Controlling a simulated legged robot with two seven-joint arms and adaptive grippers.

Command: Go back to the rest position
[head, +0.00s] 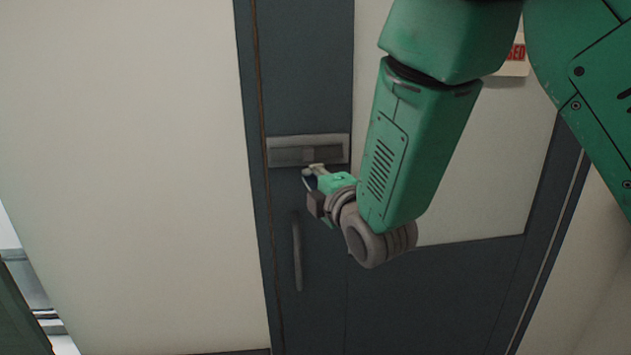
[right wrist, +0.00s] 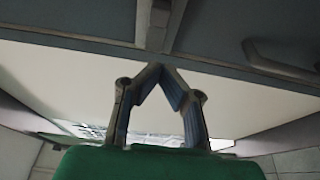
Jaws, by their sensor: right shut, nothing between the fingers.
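My right arm comes down from the upper right in the head view, its green forearm in front of a dark blue-grey door (head: 310,80). My right gripper (head: 309,172) is by the lower edge of a grey metal plate (head: 285,152) on the door. In the right wrist view the right gripper's fingertips (right wrist: 157,70) meet and hold nothing. Whether the fingers touch the plate cannot be told. My left gripper is not in view.
A vertical grey door handle (head: 296,255) is below the plate; it also shows in the right wrist view (right wrist: 278,60). A pale wall (head: 140,150) fills the left side. A sign with red lettering (head: 514,66) is partly hidden behind my arm.

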